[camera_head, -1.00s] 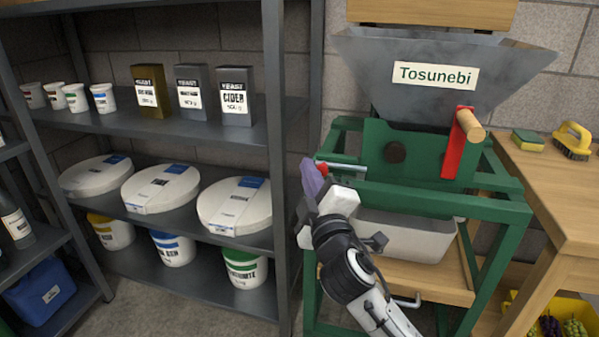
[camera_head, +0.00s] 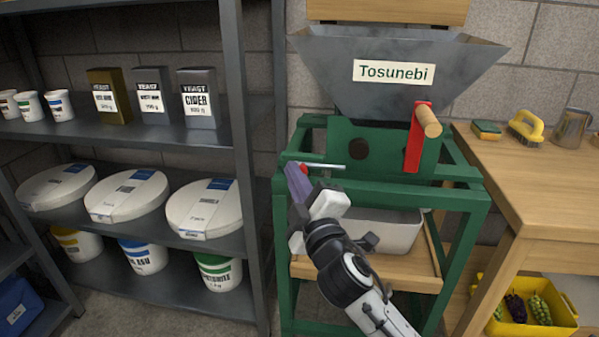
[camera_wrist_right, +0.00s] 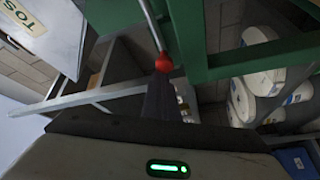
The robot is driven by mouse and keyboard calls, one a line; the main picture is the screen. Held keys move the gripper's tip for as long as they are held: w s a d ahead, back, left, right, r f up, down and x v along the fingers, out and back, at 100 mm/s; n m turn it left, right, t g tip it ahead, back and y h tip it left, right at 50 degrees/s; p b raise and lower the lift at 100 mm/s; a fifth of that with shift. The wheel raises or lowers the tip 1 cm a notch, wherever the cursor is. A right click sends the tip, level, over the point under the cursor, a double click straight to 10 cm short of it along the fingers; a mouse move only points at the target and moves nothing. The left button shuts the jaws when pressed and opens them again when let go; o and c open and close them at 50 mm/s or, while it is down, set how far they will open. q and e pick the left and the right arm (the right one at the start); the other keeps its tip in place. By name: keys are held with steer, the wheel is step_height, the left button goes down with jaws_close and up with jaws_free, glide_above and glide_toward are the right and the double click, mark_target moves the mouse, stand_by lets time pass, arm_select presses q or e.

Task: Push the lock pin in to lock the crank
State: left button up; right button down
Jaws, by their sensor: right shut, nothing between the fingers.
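The lock pin is a thin metal rod (camera_head: 325,166) with a red knob (camera_head: 303,169), at the left of the green mill frame (camera_head: 380,187). My left gripper is out of view.
A grey hopper (camera_head: 395,70) tops the mill. A pale tub (camera_head: 380,230) sits beneath it. A shelf (camera_head: 120,130) with yeast boxes and buckets stands left. A wooden table (camera_head: 540,180) with a sponge, brush and jug is right; a yellow crate (camera_head: 520,325) of grapes stands below.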

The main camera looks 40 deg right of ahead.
steer(key=shift+d+f, duration=0.1)
steer(key=shift+d, duration=0.05)
steer(key=w+a+r+p, duration=0.2)
steer(key=a, duration=0.1)
steer(key=b+v, duration=0.1)
steer(key=v, duration=0.9)
steer(key=shift+a, duration=0.15)
